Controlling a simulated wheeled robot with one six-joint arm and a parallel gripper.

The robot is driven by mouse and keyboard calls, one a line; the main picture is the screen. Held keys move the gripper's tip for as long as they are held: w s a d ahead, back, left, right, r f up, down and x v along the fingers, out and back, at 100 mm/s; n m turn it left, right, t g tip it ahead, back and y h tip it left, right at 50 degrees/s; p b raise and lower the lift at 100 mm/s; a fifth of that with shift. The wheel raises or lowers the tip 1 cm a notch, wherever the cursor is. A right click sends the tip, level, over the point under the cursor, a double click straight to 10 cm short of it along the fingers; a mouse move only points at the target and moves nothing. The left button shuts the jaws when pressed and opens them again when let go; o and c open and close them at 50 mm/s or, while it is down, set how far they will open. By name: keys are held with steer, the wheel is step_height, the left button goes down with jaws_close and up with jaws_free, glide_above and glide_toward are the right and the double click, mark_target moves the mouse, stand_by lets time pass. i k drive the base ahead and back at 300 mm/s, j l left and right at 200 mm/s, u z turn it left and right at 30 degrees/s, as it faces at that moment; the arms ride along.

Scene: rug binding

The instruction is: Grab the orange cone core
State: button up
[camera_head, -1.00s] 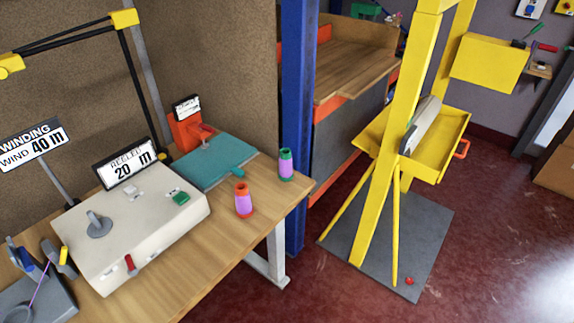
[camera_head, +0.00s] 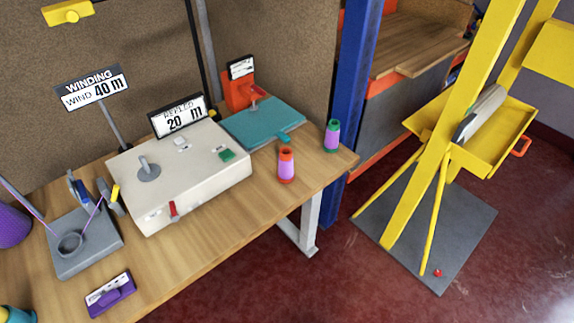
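The orange cone core (camera_head: 286,165) stands upright on the wooden table near its front right edge. Its top and base are orange, with a purple band around its middle. A second core (camera_head: 332,136), green at top and bottom with a purple middle, stands upright behind it to the right, apart from it. My gripper is not in view.
A cream machine box (camera_head: 190,185) stands left of the orange core, with a teal plate (camera_head: 262,123) behind. A grey guide block (camera_head: 84,245) and a purple labelled block (camera_head: 110,293) lie at left. A yellow stand (camera_head: 440,150) and blue post (camera_head: 360,80) are right.

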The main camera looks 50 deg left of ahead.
mark_target(286, 174)
steer(key=i+j+u, duration=0.1)
steer(key=j+u, duration=0.15)
steer(key=j, duration=0.15)
steer(key=i+j+u, duration=0.1)
steer(key=j+u, duration=0.15)
steer(key=i+j+u, duration=0.25)
steer(key=j, duration=0.2)
steer(key=k, duration=0.05)
